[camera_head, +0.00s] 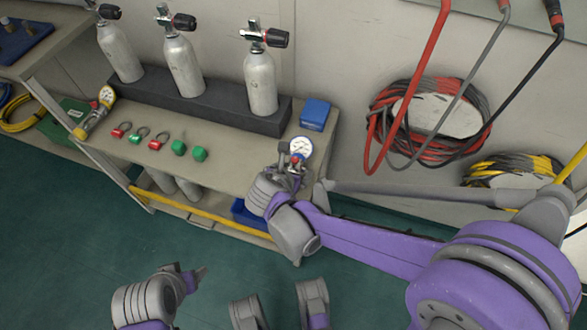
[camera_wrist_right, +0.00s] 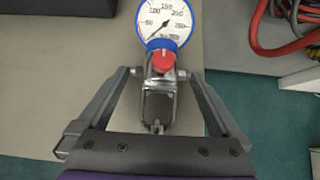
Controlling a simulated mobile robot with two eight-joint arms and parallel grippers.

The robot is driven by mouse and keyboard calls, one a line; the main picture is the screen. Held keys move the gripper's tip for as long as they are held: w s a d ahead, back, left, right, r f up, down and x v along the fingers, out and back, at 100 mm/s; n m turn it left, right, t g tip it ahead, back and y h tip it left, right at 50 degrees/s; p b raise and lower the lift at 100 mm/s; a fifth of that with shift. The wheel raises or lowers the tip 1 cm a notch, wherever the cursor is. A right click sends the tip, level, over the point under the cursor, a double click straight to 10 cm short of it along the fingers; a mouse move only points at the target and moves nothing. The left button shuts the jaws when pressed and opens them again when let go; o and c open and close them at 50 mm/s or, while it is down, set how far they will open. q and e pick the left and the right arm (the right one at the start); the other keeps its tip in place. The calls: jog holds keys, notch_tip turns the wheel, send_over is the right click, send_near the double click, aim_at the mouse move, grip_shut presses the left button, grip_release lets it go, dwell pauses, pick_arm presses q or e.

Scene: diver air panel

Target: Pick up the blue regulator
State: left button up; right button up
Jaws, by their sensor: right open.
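The blue regulator, a round white gauge with a blue rim and a red knob (camera_head: 301,146), is at the right end of the bench. It also shows at the top middle of the right wrist view (camera_wrist_right: 163,24), with its metal body pointing down the picture. My right gripper (camera_head: 289,166) is at the regulator.
A yellow regulator (camera_head: 95,113) lies at the bench's left end. Red and green fittings (camera_head: 156,144) lie between. Grey cylinders (camera_head: 260,84) stand in a dark rack behind, beside a blue box (camera_head: 314,114). Coiled red and grey hoses (camera_head: 377,128) hang on the right wall.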

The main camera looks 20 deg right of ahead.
grip_shut()
dwell(0.3)
notch_tip(320, 180, up, 10)
jog(key=p, duration=0.3)
dwell(0.3)
